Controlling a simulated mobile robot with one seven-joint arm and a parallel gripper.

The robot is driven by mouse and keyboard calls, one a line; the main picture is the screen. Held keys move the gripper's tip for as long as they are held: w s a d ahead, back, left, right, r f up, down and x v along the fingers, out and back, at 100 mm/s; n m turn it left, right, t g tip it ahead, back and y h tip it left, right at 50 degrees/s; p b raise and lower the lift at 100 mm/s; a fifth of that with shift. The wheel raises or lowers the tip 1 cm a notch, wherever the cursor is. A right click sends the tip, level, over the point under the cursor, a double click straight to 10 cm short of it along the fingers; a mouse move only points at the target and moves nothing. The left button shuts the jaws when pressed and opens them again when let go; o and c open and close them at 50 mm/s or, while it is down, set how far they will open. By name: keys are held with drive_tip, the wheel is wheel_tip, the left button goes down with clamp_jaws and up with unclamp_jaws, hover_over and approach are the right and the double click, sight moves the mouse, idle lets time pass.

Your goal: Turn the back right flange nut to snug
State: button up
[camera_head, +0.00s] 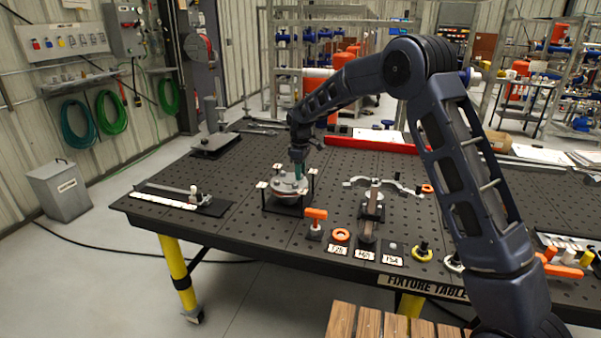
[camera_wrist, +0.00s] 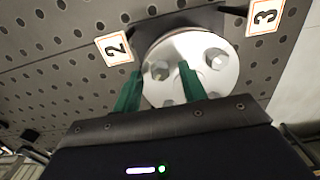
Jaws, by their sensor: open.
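The round grey flange (camera_head: 284,187) sits on a dark stand on the fixture table. In the wrist view it is a pale disc (camera_wrist: 190,48) with several nuts around its face. My gripper (camera_head: 299,174) points down over its back right side. In the wrist view the green fingers (camera_wrist: 160,68) are apart, one on each side of a nut (camera_wrist: 160,71). I cannot tell whether they touch it. Another nut (camera_wrist: 215,59) lies right of the right finger. Lower nuts are partly hidden by the fingers and gripper body.
Number tags 2 (camera_wrist: 114,48) and 3 (camera_wrist: 264,17) stand beside the flange. The perforated fixture table (camera_head: 240,160) also holds a torque-wrench-like bar (camera_head: 165,189) at left, an orange-handled tool (camera_head: 315,222), an orange ring (camera_head: 341,235) and a clamp-like stand (camera_head: 373,205) at right.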

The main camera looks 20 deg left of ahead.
drive_tip(key=shift+f, duration=0.3)
clamp_jaws()
